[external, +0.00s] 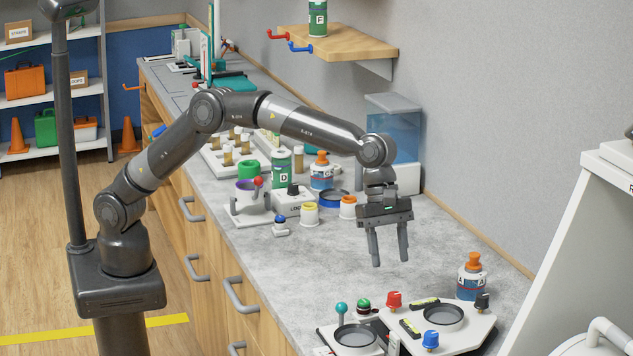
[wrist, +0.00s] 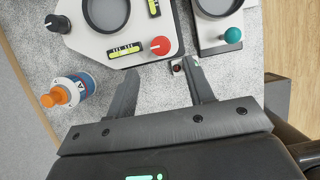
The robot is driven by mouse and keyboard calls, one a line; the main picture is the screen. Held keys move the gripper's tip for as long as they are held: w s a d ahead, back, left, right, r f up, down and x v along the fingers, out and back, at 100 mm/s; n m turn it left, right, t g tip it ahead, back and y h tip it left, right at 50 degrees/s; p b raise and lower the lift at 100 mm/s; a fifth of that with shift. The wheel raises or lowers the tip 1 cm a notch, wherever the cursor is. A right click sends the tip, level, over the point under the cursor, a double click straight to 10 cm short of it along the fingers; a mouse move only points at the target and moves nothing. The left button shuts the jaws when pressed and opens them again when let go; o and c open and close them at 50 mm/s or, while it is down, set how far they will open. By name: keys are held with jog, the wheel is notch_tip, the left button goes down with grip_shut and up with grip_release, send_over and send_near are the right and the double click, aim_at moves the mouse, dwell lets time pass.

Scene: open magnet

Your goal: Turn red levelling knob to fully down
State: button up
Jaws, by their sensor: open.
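The red levelling knob (external: 394,300) stands on the left back corner of a white levelling plate (external: 470,332) on the counter. In the wrist view the red knob (wrist: 160,45) shows from above with a white pointer mark, just beyond my fingertips. My gripper (external: 390,262) is open and empty, pointing down, above and behind the red knob and apart from it. In the wrist view my gripper (wrist: 162,66) has its two fingers spread wide. The plate also carries a blue knob (external: 431,340), a black knob (external: 482,302) and yellow bubble levels (external: 424,302).
An orange-capped bottle (external: 472,275) stands behind the plate. The counter (external: 330,262) under my gripper is clear.

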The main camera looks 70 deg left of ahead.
aim_at(395, 294)
jog(key=x, duration=0.8)
jog(key=c, duration=1)
jog(key=m+g, duration=0.1)
jog(key=m, duration=0.3)
jog(key=shift+w+d+f+g, duration=0.1)
jog(key=shift+w+g, duration=0.05)
jog(key=shift+g, duration=0.25)
jog(key=m+g+y, duration=0.1)
jog(key=m, duration=0.4)
jog(key=shift+m+g+y, duration=0.3)
